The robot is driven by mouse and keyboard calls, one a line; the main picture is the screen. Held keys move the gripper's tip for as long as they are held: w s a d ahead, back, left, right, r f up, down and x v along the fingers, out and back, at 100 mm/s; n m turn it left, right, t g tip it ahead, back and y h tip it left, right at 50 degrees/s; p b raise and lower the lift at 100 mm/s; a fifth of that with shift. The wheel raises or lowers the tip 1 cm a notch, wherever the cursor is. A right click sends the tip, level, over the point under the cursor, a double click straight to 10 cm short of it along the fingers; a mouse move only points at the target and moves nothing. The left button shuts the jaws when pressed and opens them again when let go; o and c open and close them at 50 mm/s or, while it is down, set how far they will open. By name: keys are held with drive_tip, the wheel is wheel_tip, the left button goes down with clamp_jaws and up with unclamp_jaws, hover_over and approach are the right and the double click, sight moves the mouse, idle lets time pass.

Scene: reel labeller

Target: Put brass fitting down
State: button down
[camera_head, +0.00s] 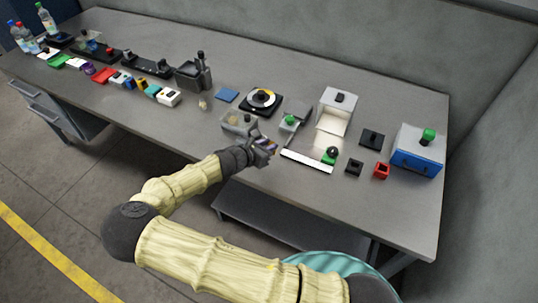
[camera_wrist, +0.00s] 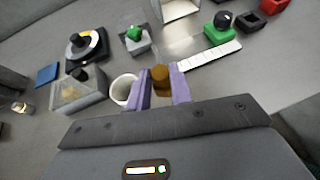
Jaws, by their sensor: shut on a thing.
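In the wrist view, the brass fitting (camera_wrist: 161,77) is a small brown-gold piece between the two purple fingers of my gripper (camera_wrist: 161,88). The gripper is shut on it. Whether the fitting touches the table below cannot be told. In the head view, my gripper (camera_head: 267,152) is over the front part of the grey table, and the fitting cannot be made out there. A white round cup (camera_wrist: 124,90) stands just left of the fingers in the wrist view.
A clear box with a dark knob (camera_wrist: 80,92) stands left of the cup. A black reel device (camera_head: 262,100) is behind. A white strip (camera_head: 306,161) with a green-based black knob (camera_head: 331,155) lies to the right. A blue box (camera_head: 415,161) stands far right.

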drive_tip(key=r, duration=0.1)
drive_tip(key=s+n+t+y+b, duration=0.1)
drive_tip(key=r+n+b, duration=0.1)
drive_tip(key=shift+s+a+r+y, duration=0.3)
drive_tip(key=shift+r+y, duration=0.05)
drive_tip(key=shift+y, duration=0.05)
drive_tip(key=shift+d, duration=0.2)
